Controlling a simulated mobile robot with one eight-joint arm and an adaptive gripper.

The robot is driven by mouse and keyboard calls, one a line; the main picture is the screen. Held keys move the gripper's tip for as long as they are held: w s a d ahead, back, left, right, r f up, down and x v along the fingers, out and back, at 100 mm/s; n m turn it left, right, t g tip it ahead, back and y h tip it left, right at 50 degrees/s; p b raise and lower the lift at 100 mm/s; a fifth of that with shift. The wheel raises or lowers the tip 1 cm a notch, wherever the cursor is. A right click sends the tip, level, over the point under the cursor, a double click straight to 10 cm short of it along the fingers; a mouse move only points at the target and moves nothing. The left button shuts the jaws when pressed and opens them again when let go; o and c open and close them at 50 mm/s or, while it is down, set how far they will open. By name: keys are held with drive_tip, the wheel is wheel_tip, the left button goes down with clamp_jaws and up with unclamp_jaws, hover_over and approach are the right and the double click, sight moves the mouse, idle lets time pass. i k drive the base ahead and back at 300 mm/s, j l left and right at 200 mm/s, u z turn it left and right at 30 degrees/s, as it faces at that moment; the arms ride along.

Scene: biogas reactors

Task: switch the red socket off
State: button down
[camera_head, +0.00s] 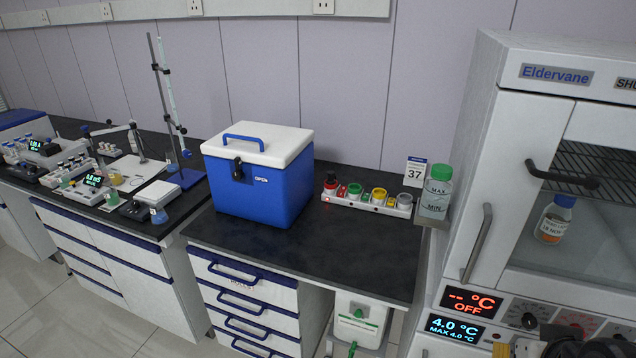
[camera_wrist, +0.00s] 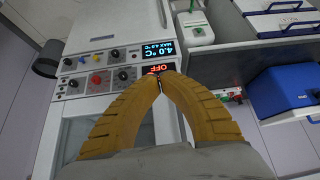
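A white socket strip (camera_head: 366,200) lies on the dark bench top in the head view, right of a blue cooler box. Its red socket (camera_head: 331,183) is at the left end, with a dark object in or on it that I cannot make out. A small red light (camera_head: 327,198) glows on the strip's front below it. Green, yellow and grey sockets follow to the right. My gripper (camera_wrist: 160,80) has two ribbed yellow fingers whose tips meet, with nothing visible between them. It is apart from the strip; a red and green part of the strip (camera_wrist: 230,95) shows right of the fingers.
The blue cooler (camera_head: 262,185) stands left of the strip. A bottle with a green cap (camera_head: 436,192) and a card reading 37 (camera_head: 415,172) stand at its right. A white incubator (camera_head: 550,190) with displays and knobs fills the right side. Bench space before the strip is clear.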

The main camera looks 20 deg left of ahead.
sight(343, 189)
drive_tip(key=i+j+u, duration=0.2)
drive_tip(key=i+j, duration=0.3)
drive_tip(key=i+j+u, duration=0.2)
drive_tip(key=i+j, duration=0.2)
drive_tip(key=i, duration=0.15)
drive_tip(key=i+j+u, duration=0.2)
drive_tip(key=i, duration=0.35)
drive_tip(key=j, duration=0.1)
